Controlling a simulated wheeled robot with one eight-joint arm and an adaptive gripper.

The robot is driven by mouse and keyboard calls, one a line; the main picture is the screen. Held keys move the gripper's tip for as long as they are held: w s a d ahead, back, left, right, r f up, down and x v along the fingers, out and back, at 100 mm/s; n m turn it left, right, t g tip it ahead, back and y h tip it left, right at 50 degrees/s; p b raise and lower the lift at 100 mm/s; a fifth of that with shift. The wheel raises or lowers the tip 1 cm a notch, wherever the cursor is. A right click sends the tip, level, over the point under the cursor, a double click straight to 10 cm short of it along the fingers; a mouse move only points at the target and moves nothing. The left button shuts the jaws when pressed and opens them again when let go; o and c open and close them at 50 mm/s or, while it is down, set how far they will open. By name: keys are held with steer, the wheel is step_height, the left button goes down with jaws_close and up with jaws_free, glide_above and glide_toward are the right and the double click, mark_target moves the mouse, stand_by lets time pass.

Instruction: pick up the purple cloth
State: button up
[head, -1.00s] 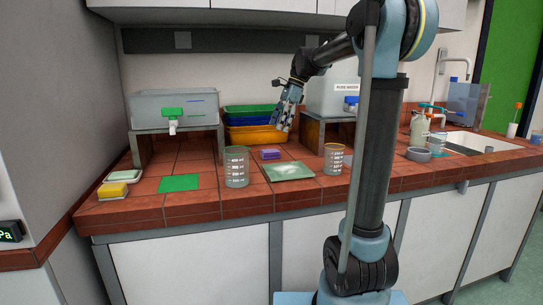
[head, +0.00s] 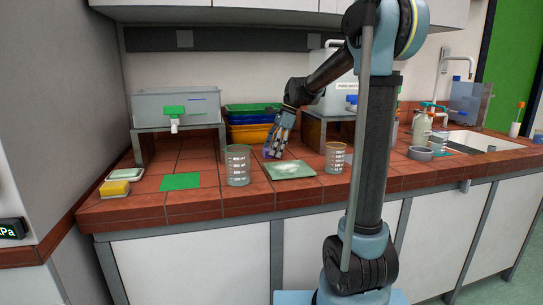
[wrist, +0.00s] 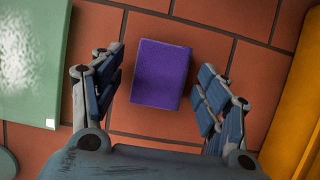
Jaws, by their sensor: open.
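The purple cloth (wrist: 160,74) is a small folded rectangle lying on the red-brown tiled bench, seen in the wrist view. My gripper (wrist: 160,92) is open, with one finger on each side of the cloth and a gap on both sides; neither finger appears to touch it. In the head view my gripper (head: 275,150) is low over the bench, behind the pale green tray, and it hides most or all of the cloth there.
The pale green tray (head: 289,170) lies just in front of my gripper. Glass beakers stand left (head: 237,166) and right (head: 335,158). Stacked coloured trays with an orange one (head: 249,134) are behind. A green mat (head: 180,181) and yellow sponge (head: 115,188) lie further left.

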steer(key=shift+c, duration=0.5)
steer(key=c, duration=0.9)
step_height(320, 180, up, 10)
steer(key=shift+o, duration=1)
steer(key=shift+c, duration=1.2)
